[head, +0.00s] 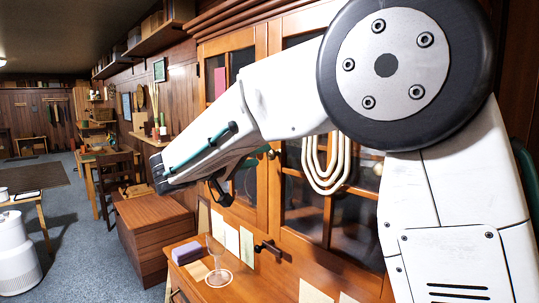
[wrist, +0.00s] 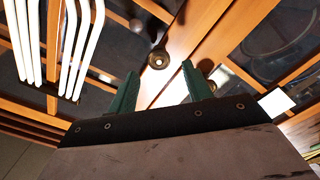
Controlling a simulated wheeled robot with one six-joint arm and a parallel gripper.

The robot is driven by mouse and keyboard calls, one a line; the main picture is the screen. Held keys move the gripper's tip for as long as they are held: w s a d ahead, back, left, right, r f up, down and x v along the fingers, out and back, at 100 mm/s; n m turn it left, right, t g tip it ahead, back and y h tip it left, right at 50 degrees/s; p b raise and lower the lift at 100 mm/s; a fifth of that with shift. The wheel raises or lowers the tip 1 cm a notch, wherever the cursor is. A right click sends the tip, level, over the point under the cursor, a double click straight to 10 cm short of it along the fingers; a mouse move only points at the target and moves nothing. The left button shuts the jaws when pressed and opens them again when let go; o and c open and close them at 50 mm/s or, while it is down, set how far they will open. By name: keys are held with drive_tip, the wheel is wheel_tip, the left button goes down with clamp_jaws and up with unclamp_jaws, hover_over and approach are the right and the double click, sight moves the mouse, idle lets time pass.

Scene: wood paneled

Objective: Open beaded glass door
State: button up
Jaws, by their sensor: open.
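A wooden cabinet has two glass-paned doors. The left door (head: 262,70) and the right door (head: 276,100) both look shut. White looped strands (head: 327,182) hang before the right door's glass; they also show in the wrist view (wrist: 83,45). A small round dark knob (head: 272,154) sits by the seam between the doors; I cannot tell which door bears it. In the wrist view the knob (wrist: 158,58) appears just beyond the gap between my green fingertips. My gripper (head: 222,190) is open and empty, apart from the knob. My arm hides part of both doors.
On the ledge below the doors stand a clear glass (head: 217,262), a purple block (head: 187,252) and cards (head: 231,238). A dark handle (head: 268,248) sticks out nearby. A wooden chest (head: 152,230) stands left; carpeted floor (head: 85,262) lies open beyond.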

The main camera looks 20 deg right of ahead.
sight(268, 154)
drive_tip(key=x, duration=0.5)
clamp_jaws()
